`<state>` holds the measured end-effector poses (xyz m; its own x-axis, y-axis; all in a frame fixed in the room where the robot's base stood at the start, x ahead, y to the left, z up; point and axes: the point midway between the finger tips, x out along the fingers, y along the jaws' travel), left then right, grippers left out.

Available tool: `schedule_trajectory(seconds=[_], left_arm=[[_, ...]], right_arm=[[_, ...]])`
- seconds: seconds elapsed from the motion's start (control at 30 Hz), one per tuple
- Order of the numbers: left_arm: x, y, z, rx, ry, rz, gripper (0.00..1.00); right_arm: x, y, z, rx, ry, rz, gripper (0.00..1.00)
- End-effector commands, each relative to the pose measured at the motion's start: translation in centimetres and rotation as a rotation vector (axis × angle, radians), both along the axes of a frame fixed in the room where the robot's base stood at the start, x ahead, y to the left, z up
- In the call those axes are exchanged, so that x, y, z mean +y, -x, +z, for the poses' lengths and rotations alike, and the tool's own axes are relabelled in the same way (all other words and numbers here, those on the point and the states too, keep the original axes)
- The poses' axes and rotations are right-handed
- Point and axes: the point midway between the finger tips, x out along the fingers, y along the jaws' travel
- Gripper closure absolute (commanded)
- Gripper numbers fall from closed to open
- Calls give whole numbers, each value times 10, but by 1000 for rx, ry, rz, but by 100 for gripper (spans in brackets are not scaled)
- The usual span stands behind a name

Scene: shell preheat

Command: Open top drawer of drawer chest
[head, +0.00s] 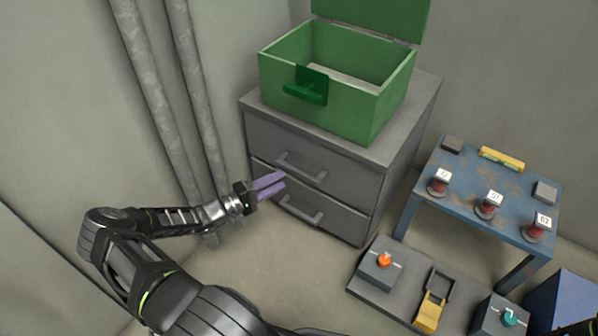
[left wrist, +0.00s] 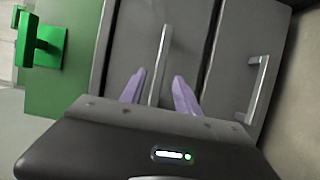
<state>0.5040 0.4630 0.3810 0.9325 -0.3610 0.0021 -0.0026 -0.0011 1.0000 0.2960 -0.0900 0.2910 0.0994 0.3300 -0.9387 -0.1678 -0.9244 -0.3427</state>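The grey drawer chest (head: 392,190) stands against the wall with two drawers, both shut. The top drawer (head: 262,135) has a bar handle (head: 302,168), and the bottom drawer has a similar handle (head: 302,212). My left gripper (head: 276,182) has purple fingers and is in front of the chest, near the top handle. In the left wrist view the fingers are apart, with the top handle (left wrist: 161,65) between them in the picture. I cannot tell whether they touch it. The bottom handle (left wrist: 257,90) is to the right there. My right gripper is not in view.
An open green box (head: 375,108) stands on the chest. To the right is a blue table (head: 470,205) with several labelled red items. Below it, a grey board (head: 385,292) on the floor holds an orange-knob box, a yellow item and a teal-knob box. Curtains hang at left.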

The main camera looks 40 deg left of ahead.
Motion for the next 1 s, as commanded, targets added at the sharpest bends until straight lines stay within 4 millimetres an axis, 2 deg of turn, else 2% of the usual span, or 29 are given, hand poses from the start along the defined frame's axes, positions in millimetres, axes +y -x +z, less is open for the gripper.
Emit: schedule_trajectory(seconds=[0.27,0.63,0.8,1.0], left_arm=[[-7,-15,-2,0,1,-3,62],[-26,-65,-2,3,1,-2,62],[-29,-73,-1,2,2,-1,62],[-29,-73,0,3,1,-1,62]], right_arm=[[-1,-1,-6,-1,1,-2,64],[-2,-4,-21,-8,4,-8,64],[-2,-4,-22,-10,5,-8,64],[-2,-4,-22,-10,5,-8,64]])
